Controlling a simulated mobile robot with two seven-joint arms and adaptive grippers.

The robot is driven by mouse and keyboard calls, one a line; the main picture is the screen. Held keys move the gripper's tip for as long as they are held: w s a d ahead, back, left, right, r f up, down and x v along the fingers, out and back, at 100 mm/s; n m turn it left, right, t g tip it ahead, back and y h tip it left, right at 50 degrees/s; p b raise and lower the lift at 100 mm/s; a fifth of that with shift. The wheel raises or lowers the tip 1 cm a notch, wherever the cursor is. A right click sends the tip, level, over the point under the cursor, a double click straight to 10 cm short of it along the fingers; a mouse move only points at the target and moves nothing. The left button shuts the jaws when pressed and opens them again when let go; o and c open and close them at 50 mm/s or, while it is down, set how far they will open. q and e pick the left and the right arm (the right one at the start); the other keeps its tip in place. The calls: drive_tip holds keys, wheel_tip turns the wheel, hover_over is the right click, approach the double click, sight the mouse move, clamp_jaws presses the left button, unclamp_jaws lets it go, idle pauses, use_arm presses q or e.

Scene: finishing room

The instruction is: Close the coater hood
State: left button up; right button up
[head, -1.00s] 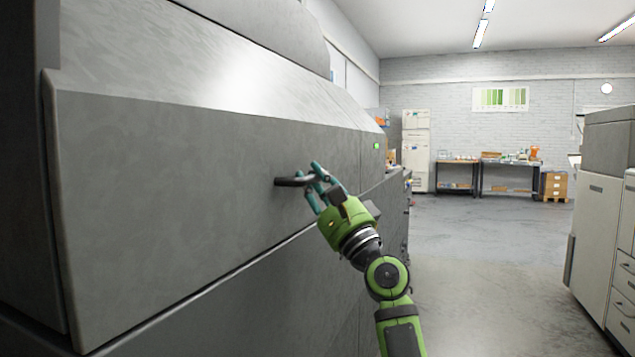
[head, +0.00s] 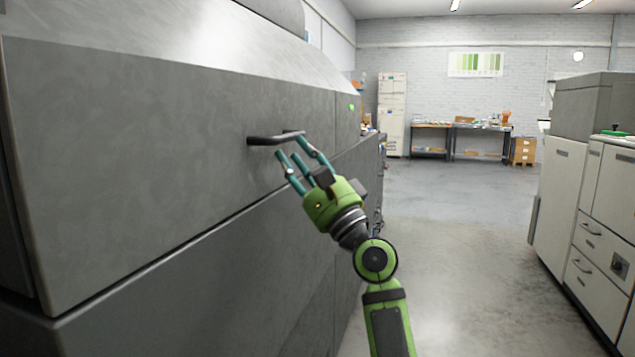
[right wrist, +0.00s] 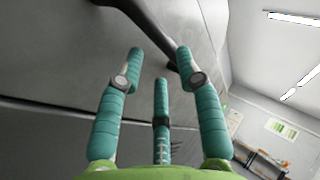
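The coater hood (head: 150,110) is a large grey panel filling the left of the head view. Its lower edge lies along the machine's grey lower body, with a thin dark seam between. A dark bar handle (head: 272,140) sticks out near the hood's lower right part; it also shows at the top of the right wrist view (right wrist: 150,28). My right gripper (head: 303,160) is just below and in front of the handle. Its teal fingers are spread and empty in the right wrist view (right wrist: 160,75), with the handle beyond the fingertips. My left gripper is out of view.
A small green light (head: 351,107) shows on the machine's far end. White cabinets with drawers (head: 590,225) stand on the right. The grey floor (head: 450,240) between is clear. Work benches (head: 480,140) and a tall white cabinet (head: 392,115) stand at the back wall.

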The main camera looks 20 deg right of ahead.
drive_tip(key=v, duration=0.7)
drive_tip(key=shift+s+d, duration=0.15)
drive_tip(key=shift+s, duration=0.15)
